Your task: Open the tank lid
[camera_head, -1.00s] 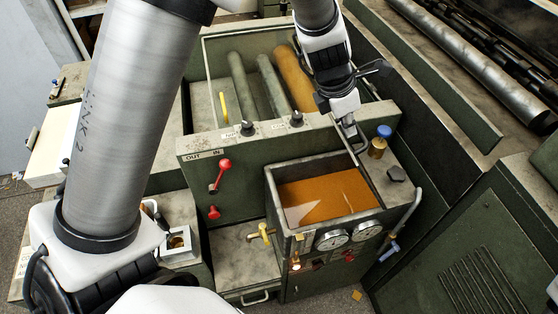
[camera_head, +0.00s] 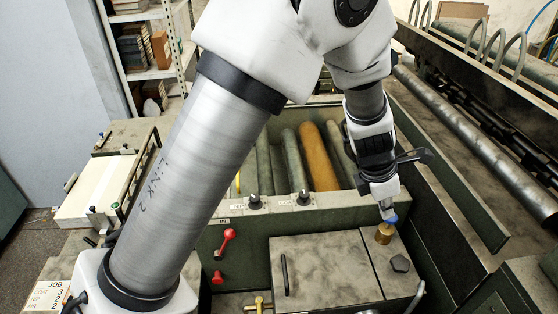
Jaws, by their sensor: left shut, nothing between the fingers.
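The tank lid (camera_head: 325,268) is a flat, stained grey plate lying over the tank top at the lower middle, with a dark bar handle (camera_head: 285,275) near its left edge. The liquid in the tank is hidden under it. My left gripper (camera_head: 388,212) points down beyond the lid's far right corner, shut and empty, away from the handle. Its tips are at the blue knob (camera_head: 391,220) on a brass fitting (camera_head: 383,235); I cannot tell if they touch. My right gripper is not in view.
A green panel with a red lever (camera_head: 226,240) stands left of the lid. Rollers (camera_head: 317,155) lie in the trough behind. My left arm covers much of the left middle.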

